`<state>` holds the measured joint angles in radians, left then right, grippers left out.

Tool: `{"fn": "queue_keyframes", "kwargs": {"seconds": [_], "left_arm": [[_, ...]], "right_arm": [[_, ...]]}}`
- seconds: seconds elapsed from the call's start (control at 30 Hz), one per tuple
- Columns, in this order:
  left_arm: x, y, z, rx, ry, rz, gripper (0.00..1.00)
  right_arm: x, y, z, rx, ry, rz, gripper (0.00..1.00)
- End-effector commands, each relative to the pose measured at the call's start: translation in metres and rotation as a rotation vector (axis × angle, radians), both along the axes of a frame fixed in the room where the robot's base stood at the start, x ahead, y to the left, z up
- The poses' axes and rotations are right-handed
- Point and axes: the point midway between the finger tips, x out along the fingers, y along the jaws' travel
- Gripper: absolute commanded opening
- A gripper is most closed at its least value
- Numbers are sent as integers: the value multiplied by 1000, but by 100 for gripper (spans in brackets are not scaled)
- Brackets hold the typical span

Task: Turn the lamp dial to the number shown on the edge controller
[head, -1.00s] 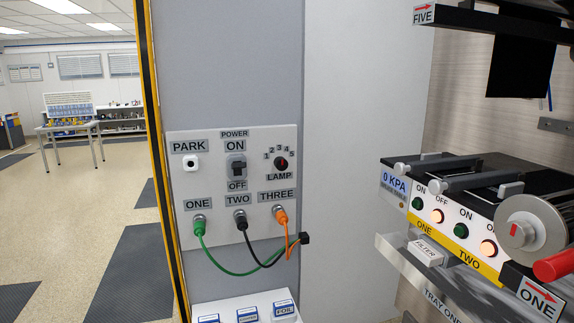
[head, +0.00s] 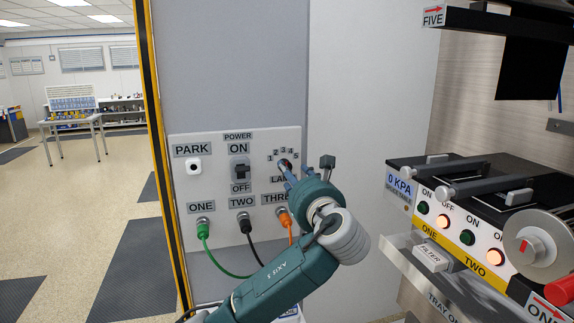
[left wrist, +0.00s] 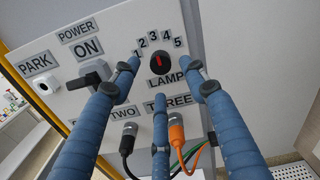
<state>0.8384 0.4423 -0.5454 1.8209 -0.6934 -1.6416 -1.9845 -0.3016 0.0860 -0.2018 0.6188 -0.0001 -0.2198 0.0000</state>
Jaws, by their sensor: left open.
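The lamp dial (head: 287,163) is a dark round knob with a red mark on the white panel, partly covered by my fingers in the head view. In the left wrist view the dial (left wrist: 160,63) shows whole, below the numbers 1 to 5. Its red mark points roughly up, near 3. My left gripper (head: 307,168) is open in front of the panel. In the left wrist view its three blue fingers (left wrist: 163,80) spread around the dial, with no clear contact. I cannot identify an edge controller number. My right gripper is not in view.
Green, black (head: 243,224) and orange (head: 284,217) plugs with cables sit below the dial. A power switch (head: 239,171) and a PARK knob (head: 194,166) are to its left. A bench unit with lit buttons and a 0 KPA display (head: 399,187) stands at right.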

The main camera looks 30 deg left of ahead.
Motion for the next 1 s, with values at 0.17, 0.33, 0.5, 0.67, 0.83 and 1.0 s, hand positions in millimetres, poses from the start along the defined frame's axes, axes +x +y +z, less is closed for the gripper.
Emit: {"fn": "queue_keyframes", "kwargs": {"seconds": [0.17,0.33,0.5,0.67,0.83,1.0], "left_arm": [[21,26,2,-1,1,3,44],[33,40,1,-2,0,2,44],[37,44,0,-3,0,-1,44],[38,44,-1,-3,-1,-1,44],[37,44,-1,-3,-1,-1,20],[37,44,0,-2,-2,-1,0]], "right_arm": [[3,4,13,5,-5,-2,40],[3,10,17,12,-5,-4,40],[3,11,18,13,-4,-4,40],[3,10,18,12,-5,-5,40],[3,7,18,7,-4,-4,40],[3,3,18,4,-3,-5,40]]}}
